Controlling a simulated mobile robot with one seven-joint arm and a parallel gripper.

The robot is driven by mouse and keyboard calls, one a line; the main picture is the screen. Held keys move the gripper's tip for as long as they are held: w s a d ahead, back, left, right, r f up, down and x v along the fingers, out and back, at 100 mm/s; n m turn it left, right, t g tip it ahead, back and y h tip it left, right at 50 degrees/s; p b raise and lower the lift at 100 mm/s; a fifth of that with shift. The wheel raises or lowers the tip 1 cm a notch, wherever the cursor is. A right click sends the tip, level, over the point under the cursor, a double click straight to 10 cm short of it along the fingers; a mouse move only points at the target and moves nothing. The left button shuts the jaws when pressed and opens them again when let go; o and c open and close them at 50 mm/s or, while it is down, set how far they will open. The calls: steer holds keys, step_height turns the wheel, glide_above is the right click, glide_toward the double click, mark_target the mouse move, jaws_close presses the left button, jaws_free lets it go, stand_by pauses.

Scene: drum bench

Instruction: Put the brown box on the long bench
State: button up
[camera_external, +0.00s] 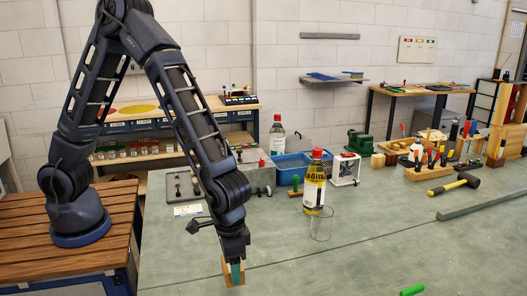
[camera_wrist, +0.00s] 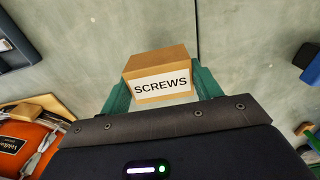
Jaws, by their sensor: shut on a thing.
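The brown box (camera_wrist: 157,62) with a white SCREWS label sits between the two green fingers of my gripper (camera_wrist: 158,88) in the wrist view. The fingers press on its left and right sides. In the external view the box (camera_external: 226,272) shows at the bottom of my downward-pointing gripper (camera_external: 236,270), partly hidden by a finger. It is at the near part of the grey-green bench top (camera_external: 330,265). I cannot tell whether the box touches the surface.
A green object (camera_external: 412,290) is at the front edge. The middle front is clear.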

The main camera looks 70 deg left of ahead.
steer(key=shift+f, duration=2.4)
steer(key=o, duration=1)
steer(key=shift+f, duration=0.1)
